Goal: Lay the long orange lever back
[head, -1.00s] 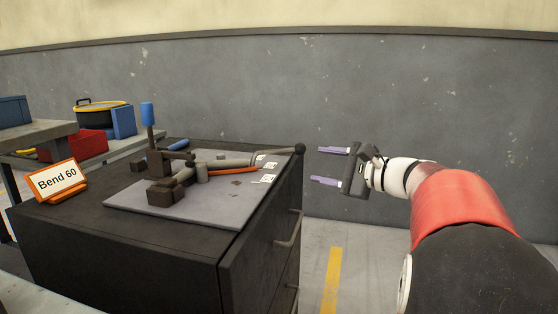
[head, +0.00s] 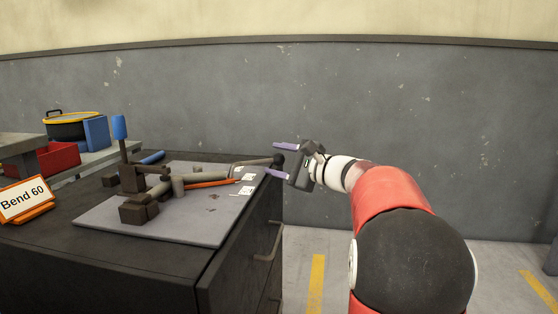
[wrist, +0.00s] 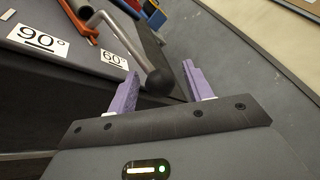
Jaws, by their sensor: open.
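A long orange bar (head: 212,183) lies low over the grey plate (head: 120,229), pointing right; its end also shows in the wrist view (wrist: 80,16). Beside it a bent grey rod (head: 250,163) runs right to a dark ball knob (head: 278,160) at the cabinet's right edge. The bar and rod extend from the dark bending tool (head: 135,180) with a blue-topped upright post. My gripper (head: 272,160) is open at the knob. In the wrist view the knob (wrist: 160,81) shows between the purple fingers (wrist: 159,69); contact cannot be told.
Angle labels, 90° (wrist: 38,39) and 60° (wrist: 114,60), lie on the plate. A "Bend 60" sign (head: 22,200) stands on the dark cabinet (head: 110,270) at left. A shelf behind holds a red bin (head: 58,158). The floor right of the cabinet is clear.

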